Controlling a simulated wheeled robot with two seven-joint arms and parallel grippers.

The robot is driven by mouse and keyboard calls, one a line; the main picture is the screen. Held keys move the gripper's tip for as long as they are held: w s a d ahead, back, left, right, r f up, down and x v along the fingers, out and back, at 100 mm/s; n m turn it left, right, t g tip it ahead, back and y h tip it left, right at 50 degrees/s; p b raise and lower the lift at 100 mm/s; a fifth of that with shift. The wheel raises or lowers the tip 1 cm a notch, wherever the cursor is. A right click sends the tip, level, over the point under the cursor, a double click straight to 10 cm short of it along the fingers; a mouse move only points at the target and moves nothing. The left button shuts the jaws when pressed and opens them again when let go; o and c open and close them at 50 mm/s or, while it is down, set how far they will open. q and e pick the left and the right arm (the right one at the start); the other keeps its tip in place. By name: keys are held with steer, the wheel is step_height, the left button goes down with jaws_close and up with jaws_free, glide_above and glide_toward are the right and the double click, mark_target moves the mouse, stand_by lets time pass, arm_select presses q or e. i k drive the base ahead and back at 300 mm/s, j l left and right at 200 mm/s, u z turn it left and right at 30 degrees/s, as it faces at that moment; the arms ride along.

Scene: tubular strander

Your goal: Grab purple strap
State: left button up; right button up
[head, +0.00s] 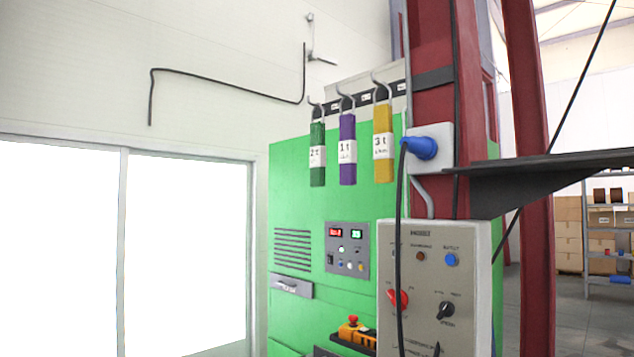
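The purple strap (348,165) hangs from a hook on a dark rail above the green cabinet, with a white label reading "1 t". It hangs between a green strap (317,170) labelled "2 t" on its left and a yellow strap (383,165) labelled "3 t" on its right. The three straps hang apart, each on its own hook. Neither of my grippers shows in the head view.
A green cabinet (300,210) with a display panel stands behind the straps. A grey control box (435,280), a blue plug (422,147) with a hanging cable and a red column (432,110) are to the right. A dark shelf (540,175) juts out at right.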

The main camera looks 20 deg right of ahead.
mark_target(347, 141)
steer(key=i+z, duration=0.1)
steer(key=z, duration=0.65)
